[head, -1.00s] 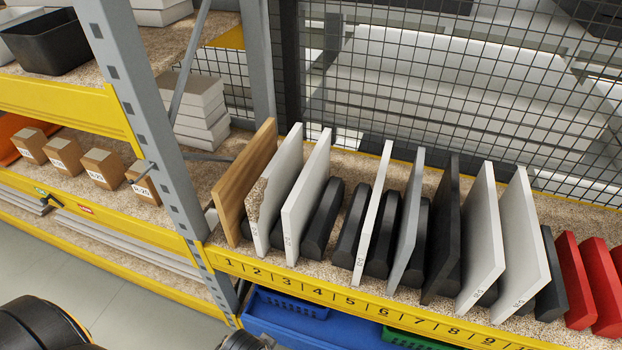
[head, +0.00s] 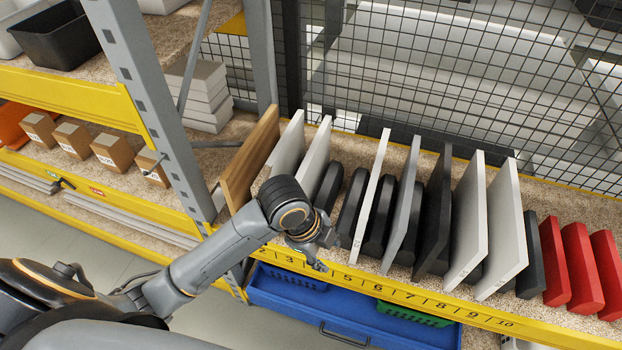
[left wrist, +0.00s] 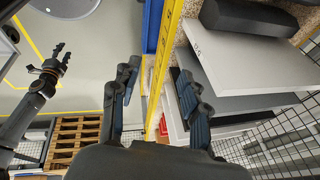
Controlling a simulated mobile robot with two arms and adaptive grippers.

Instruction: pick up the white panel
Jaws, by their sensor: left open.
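Several white or pale panels stand upright in the numbered rack, among them a thin one (head: 371,195) near the middle, two wide ones (head: 466,225) (head: 506,232) toward the right, and two partly hidden ones (head: 287,145) (head: 316,158) at the left. I cannot tell which one the task means. My left gripper (head: 318,250) is in front of the shelf edge near numbers 3 to 5, apart from the panels. In the left wrist view its fingers (left wrist: 157,92) are spread and empty, beside a pale panel (left wrist: 235,58). My right gripper (left wrist: 57,65) shows small at the left there.
A wooden panel (head: 250,160), grey and black panels (head: 437,215) and red pieces (head: 578,265) share the rack. Black dividers (head: 350,205) stand between panels. The yellow shelf edge (head: 470,318) runs in front, above a blue drawer (head: 345,310). A mesh fence (head: 460,90) stands behind.

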